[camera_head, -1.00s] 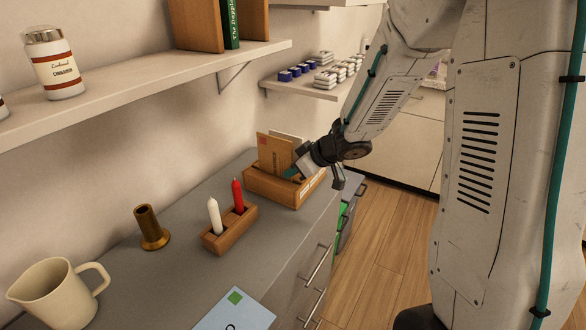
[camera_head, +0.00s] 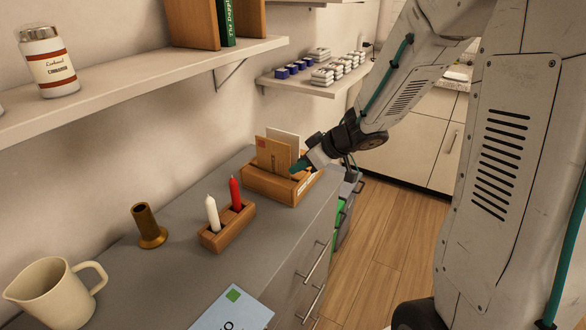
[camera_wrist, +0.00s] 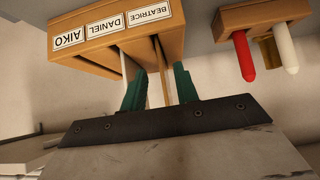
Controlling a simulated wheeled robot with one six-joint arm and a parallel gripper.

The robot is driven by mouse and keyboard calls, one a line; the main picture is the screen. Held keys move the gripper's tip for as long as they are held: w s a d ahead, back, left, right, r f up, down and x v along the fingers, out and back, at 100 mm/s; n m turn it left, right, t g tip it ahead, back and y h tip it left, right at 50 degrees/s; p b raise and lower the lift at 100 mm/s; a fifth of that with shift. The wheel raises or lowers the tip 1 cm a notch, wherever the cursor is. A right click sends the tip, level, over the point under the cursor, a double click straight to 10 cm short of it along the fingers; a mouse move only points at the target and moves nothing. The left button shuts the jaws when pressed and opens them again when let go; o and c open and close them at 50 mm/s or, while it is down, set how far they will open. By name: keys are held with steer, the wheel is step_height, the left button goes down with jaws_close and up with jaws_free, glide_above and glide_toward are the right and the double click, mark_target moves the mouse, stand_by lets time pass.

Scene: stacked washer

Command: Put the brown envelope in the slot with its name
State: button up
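The brown envelope (camera_head: 272,157), with a red stamp, stands upright in the wooden sorter box (camera_head: 257,188). A white envelope (camera_head: 290,139) stands behind it. In the wrist view the box's labels read AIKO, DANIEL and BEATRICE (camera_wrist: 150,12). The brown envelope (camera_wrist: 155,70) shows there nearly edge-on, at the BEATRICE end. My gripper (camera_head: 302,166) is at the envelope's right side. Its green fingers (camera_wrist: 160,88) are apart, with a visible gap around the brown envelope's edge. The name on the envelope is not readable.
A candle block (camera_head: 228,226) with a white and a red candle stands near the box. A brass holder (camera_head: 149,228) and a cream jug (camera_head: 55,293) stand left. Shelves (camera_head: 130,80) hang above.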

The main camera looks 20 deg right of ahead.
steer(key=v, duration=0.3)
stand_by(0.5)
